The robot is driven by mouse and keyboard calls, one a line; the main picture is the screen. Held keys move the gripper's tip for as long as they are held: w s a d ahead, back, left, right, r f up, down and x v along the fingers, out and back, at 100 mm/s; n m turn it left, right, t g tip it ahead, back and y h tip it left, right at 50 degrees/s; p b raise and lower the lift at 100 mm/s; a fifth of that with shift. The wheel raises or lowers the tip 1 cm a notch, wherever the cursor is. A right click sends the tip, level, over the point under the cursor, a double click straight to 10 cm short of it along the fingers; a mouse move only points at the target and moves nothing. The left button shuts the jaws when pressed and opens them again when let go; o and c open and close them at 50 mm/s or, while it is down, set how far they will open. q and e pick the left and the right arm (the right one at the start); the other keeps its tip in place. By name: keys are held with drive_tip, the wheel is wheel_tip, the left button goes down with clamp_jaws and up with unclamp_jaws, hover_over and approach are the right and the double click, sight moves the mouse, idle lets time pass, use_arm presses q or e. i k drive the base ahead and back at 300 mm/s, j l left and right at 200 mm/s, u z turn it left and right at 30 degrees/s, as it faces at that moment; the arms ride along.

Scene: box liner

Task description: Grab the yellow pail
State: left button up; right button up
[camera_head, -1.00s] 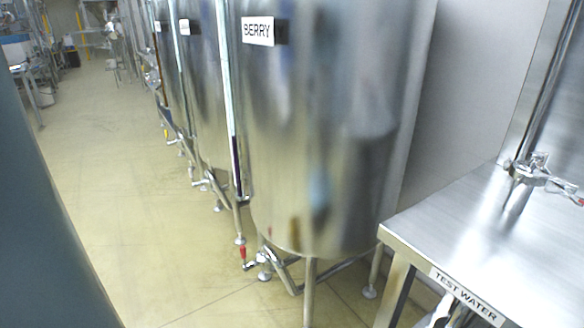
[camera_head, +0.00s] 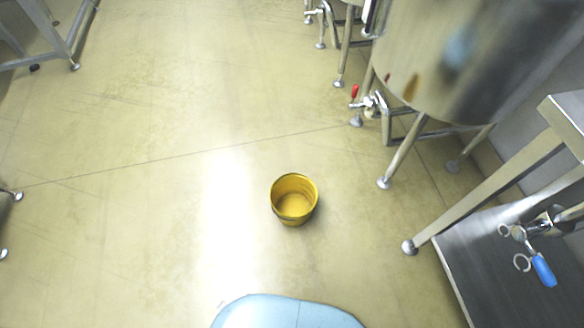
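The yellow pail (camera_head: 294,212) stands upright on the floor near the middle of the head view. Its open top faces up and it looks empty inside. Neither of my grippers shows in the view, and nothing is touching the pail.
A steel tank (camera_head: 440,60) on legs stands at the upper right, with a red-handled valve (camera_head: 355,92) low on its side. A steel table with a lower shelf (camera_head: 470,270) is at the right. A metal frame (camera_head: 60,40) is at the upper left. The floor (camera_head: 130,180) around the pail is clear.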

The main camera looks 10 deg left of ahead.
sight(293, 197)
drive_tip(key=u, duration=0.3)
drive_tip(key=i+j+z, duration=0.1)
drive_tip(key=j+z, duration=0.3)
drive_tip(key=j, duration=0.65)
drive_tip(key=j+z, duration=0.35)
drive_tip(key=j, duration=0.7)
